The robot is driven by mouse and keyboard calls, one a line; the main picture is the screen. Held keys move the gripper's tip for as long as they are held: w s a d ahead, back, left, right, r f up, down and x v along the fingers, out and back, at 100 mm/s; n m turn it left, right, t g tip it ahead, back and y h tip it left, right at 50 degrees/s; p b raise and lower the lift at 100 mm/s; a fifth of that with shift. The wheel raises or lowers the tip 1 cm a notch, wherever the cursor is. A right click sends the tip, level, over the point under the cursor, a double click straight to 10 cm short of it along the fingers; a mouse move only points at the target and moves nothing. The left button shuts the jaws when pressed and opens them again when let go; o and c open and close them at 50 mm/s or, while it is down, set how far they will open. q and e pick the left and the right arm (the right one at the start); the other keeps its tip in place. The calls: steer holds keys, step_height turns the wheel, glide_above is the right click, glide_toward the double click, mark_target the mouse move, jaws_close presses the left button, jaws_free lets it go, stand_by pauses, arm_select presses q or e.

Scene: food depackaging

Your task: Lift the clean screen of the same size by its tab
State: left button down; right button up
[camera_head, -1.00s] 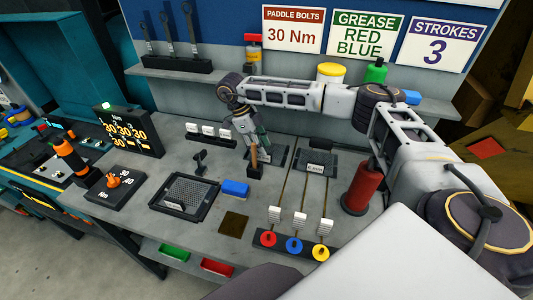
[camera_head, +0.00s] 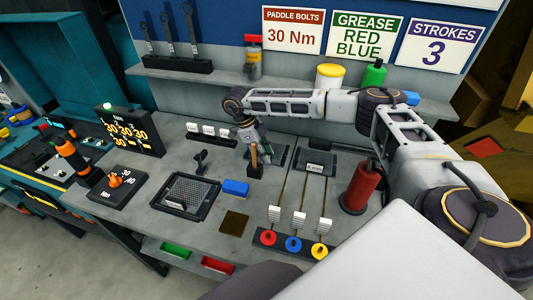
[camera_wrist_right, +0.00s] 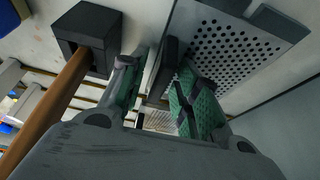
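A perforated metal screen (camera_wrist_right: 222,48) fills the upper right of the wrist view, with a dark upright tab (camera_wrist_right: 167,68) at its near edge. In the head view this screen (camera_head: 277,156) lies partly behind my right gripper (camera_head: 258,147). In the wrist view my right gripper (camera_wrist_right: 156,85) is open, its green-padded fingers on either side of the tab; I cannot tell whether they touch it. Another mesh screen (camera_head: 190,190) sits in a dark frame on the bench. A third dark plate with a pale label (camera_head: 316,168) lies to the right. My left gripper is out of view.
A wooden handle (camera_wrist_right: 52,110) stands in a black block (camera_wrist_right: 88,35) close beside my right gripper. A blue block (camera_head: 235,188), rods with white blocks (camera_head: 300,224) and a red cylinder (camera_head: 360,190) stand on the bench. The shelf with jars is behind my arm.

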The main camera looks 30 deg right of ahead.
jaws_close()
steer(key=shift+r, duration=0.15)
steer(key=shift+r+b, duration=0.8)
steer(key=shift+r, duration=4.15)
